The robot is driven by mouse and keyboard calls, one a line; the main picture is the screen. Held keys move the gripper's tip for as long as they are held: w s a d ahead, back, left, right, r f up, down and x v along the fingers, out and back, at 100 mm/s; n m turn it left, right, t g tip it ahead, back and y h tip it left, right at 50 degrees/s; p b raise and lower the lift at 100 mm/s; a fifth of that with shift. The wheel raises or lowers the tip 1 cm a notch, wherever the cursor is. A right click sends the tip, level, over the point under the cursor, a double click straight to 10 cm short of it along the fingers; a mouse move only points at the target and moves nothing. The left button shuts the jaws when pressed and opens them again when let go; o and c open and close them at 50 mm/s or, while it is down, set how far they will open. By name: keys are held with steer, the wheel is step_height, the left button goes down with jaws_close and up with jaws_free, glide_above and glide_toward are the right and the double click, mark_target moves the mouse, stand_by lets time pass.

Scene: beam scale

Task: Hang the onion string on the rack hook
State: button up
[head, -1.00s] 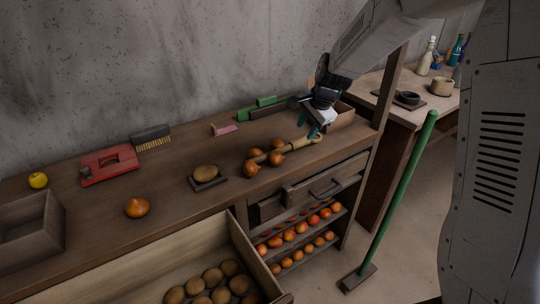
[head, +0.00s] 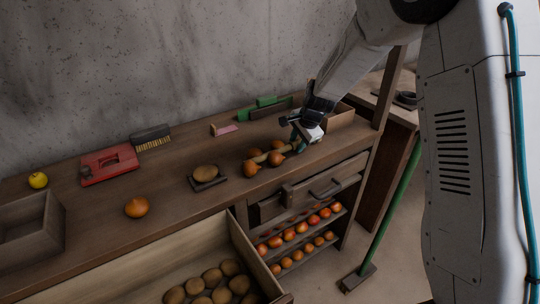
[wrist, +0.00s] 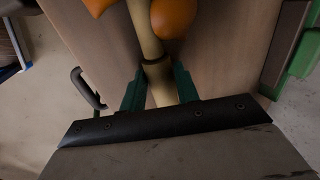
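The onion string (head: 264,156) lies on the workbench, with several orange-brown onions along a pale braided stalk. My gripper (head: 297,144) is low over the bench at the stalk's right end. In the wrist view the pale stalk (wrist: 155,70) runs between the two green fingers of my gripper (wrist: 160,78), with onions (wrist: 174,16) beyond the fingertips. The fingers are close on both sides of the stalk; whether they press on it is not clear. The rack hook cannot be made out in these views.
A scale plate with a potato (head: 206,173) and a loose onion (head: 137,207) are left of the string. A red box (head: 109,165), a brush (head: 151,138) and a wooden box (head: 340,118) stand farther back. A wooden post (head: 391,88) rises at the bench's right end.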

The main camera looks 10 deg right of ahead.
jaws_close()
steer(key=shift+r, duration=0.5)
steer(key=v, duration=0.2)
steer(key=shift+w+r, duration=0.1)
steer(key=shift+r, duration=0.4)
steer(key=s+d, duration=0.3)
steer(key=s, duration=0.4)
steer(key=s+d+r, duration=0.1)
steer(key=s+d, duration=0.3)
steer(key=s, duration=0.3)
steer(key=shift+w+r, duration=0.1)
steer(key=shift+c, duration=1.2)
jaws_free()
steer(key=shift+a, duration=0.1)
jaws_close()
